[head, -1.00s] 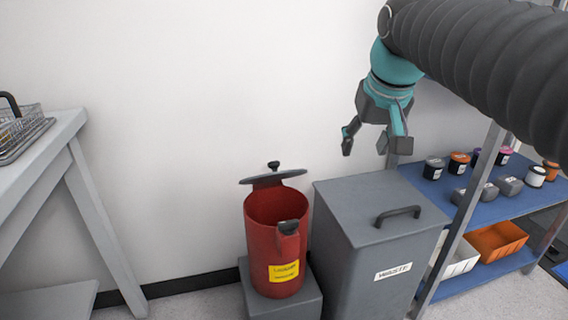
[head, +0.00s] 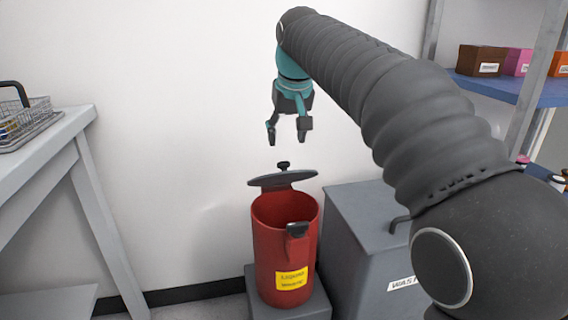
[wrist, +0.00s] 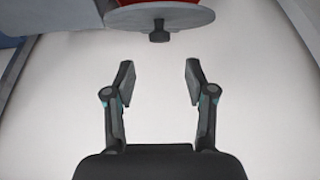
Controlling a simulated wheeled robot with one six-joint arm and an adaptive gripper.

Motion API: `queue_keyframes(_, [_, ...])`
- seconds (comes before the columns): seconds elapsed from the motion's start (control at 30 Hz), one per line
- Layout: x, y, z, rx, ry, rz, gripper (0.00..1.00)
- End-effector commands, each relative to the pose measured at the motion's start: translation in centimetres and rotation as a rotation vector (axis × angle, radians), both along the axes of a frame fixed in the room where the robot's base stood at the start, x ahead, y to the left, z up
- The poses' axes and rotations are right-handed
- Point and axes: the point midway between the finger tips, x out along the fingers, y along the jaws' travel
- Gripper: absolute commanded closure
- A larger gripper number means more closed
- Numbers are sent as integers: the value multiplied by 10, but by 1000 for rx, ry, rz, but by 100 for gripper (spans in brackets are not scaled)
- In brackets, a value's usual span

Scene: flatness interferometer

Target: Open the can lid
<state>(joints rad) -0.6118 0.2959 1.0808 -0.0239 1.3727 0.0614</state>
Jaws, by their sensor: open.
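The red can (head: 285,235) stands upright on a grey block, with a yellow "LIQUID WASTE" label on its front. Its dark grey lid (head: 268,182) is raised at the back above the open mouth, roughly level, with a black knob (head: 283,166) on top. My gripper (head: 288,141) is open and empty, pointing down just above the knob in the head view. In the wrist view the lid (wrist: 185,20) and knob (wrist: 159,35) lie beyond the open fingertips (wrist: 159,85), apart from them.
A grey waste bin (head: 350,240) with a top handle stands right of the can. A grey table (head: 70,135) with a wire basket (head: 35,125) is at the left. Blue shelving (head: 490,84) is at the right. The white wall is close behind the can.

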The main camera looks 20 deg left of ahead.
Motion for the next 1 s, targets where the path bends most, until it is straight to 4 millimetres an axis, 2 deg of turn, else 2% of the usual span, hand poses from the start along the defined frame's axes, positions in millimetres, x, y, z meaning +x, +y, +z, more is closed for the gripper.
queue_keyframes(0.03, [3,2,-12,-2,3,0,45])
queue_keyframes(0.2, [13,8,-41,-2,3,0,45])
queue_keyframes(0.4, [22,13,-66,-1,2,0,45])
queue_keyframes(0.6, [27,16,-77,-1,1,0,45])
queue_keyframes(0.9, [27,16,-77,0,0,0,45])
queue_keyframes(1.0, [27,16,-77,0,0,0,70])
